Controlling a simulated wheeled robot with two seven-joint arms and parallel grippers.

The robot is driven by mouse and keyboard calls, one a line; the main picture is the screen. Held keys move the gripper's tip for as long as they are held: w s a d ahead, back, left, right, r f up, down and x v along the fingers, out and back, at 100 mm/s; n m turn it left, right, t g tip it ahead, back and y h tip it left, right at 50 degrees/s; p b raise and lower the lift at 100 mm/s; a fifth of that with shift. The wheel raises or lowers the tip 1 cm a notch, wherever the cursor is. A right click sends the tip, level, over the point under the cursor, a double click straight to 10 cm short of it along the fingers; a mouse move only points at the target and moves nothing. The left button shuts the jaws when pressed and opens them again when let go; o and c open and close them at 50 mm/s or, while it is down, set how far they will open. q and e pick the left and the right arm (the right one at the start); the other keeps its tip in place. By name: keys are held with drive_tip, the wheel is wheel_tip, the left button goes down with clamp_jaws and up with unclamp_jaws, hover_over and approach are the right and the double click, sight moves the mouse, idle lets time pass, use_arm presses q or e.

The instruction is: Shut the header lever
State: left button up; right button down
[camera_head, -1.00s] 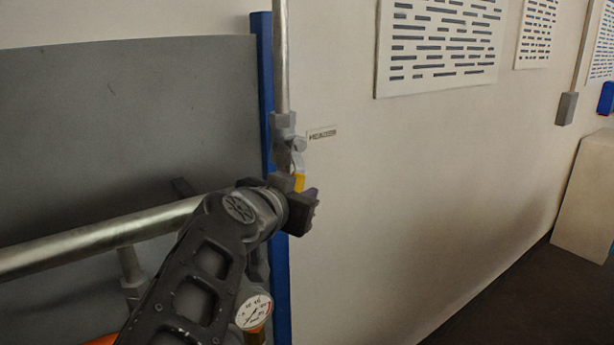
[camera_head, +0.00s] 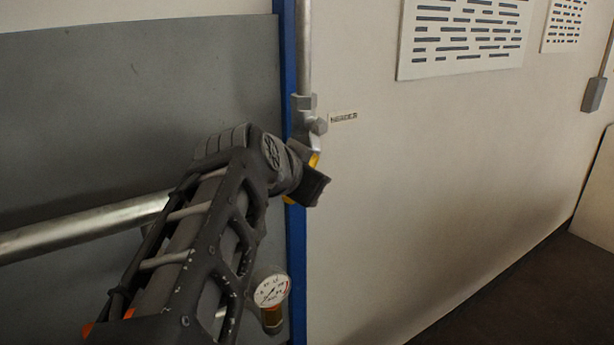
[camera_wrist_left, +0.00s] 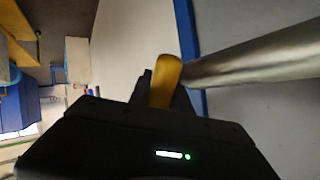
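The header lever (camera_head: 315,159) has a yellow grip and a grey metal upper part. It hangs from a grey valve (camera_head: 306,106) on the vertical pipe and slants down to the left, partly hidden by my left gripper (camera_head: 308,182). A small "HEADER" label (camera_head: 344,117) is on the wall beside the valve. In the left wrist view the yellow grip (camera_wrist_left: 168,70) sits between the dark fingers of the left gripper (camera_wrist_left: 163,92), which look closed around it. My right gripper is out of view.
A horizontal metal pipe (camera_head: 85,224) runs left behind my left arm. A pressure gauge (camera_head: 271,291) is below the gripper. A blue post (camera_head: 297,255) stands behind the valve.

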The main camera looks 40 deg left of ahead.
use_arm(q)
drive_tip(key=o, duration=0.4)
idle(0.3)
